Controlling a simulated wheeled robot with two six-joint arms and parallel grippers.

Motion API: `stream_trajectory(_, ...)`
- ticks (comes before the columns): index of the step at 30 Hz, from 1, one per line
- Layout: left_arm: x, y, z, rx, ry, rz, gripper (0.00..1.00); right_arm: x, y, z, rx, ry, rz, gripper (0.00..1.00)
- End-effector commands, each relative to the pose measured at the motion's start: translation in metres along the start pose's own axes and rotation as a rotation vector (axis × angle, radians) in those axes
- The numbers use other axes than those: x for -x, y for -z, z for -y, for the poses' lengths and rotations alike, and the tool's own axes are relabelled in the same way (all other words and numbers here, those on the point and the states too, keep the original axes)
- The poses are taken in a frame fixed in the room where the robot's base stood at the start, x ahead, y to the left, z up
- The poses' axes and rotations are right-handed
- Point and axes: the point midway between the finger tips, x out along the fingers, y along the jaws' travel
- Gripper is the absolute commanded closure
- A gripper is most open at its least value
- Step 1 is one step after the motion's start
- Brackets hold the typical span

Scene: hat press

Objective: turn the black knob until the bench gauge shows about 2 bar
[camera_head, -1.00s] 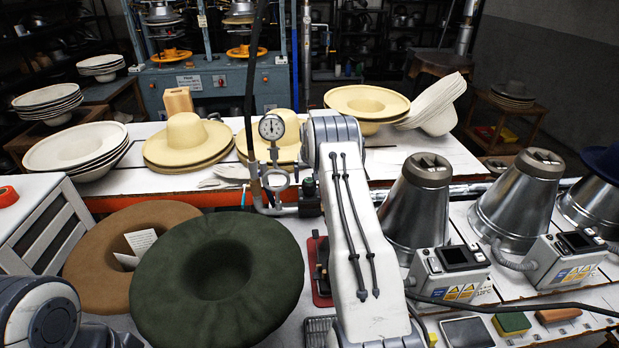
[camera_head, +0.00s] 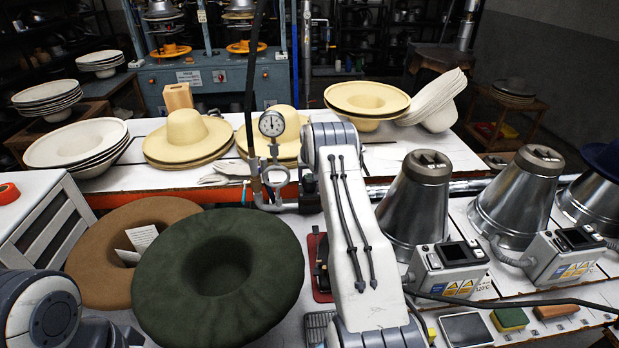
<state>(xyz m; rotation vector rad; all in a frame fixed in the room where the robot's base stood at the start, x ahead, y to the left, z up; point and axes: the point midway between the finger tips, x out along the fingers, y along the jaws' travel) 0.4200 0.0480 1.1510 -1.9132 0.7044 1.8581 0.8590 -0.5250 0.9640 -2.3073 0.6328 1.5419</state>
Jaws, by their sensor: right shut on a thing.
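The bench gauge (camera_head: 271,124) has a round white dial on an upright pipe behind the dark green hat. Its dark needle points roughly upward; the scale is too small to read. The black knob (camera_head: 309,184) is a small dark shape on the pipework right of the gauge, at the left edge of my right arm, and only partly visible. My right gripper (camera_head: 311,173) is at the knob and shut on it; my white arm link and elbow hide most of the fingers. My left arm shows only at the bottom left, and its gripper is outside the picture.
A dark green hat (camera_head: 175,300) and a brown hat (camera_head: 95,265) lie at the front left. Straw hats (camera_head: 187,130) stand on the bench behind. Metal cones (camera_head: 415,205) with control boxes (camera_head: 452,268) stand on the right. A red-edged tray (camera_head: 318,290) lies beside my right arm.

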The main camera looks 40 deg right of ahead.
Motion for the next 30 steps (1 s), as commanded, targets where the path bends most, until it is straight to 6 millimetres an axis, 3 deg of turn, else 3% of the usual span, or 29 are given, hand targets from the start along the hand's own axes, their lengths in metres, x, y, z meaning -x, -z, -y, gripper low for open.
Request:
stream_trajectory(18,-0.048,-0.003,0.004,-0.002,0.0,0.0,0.5,-0.003,0.0,-0.004,0.372,0.155,-0.003,0.92)
stream_trajectory(30,-0.057,-0.003,0.004,-0.002,0.0,0.0,0.5,0.0,0.002,-0.005,0.624,0.258,-0.002,0.92)
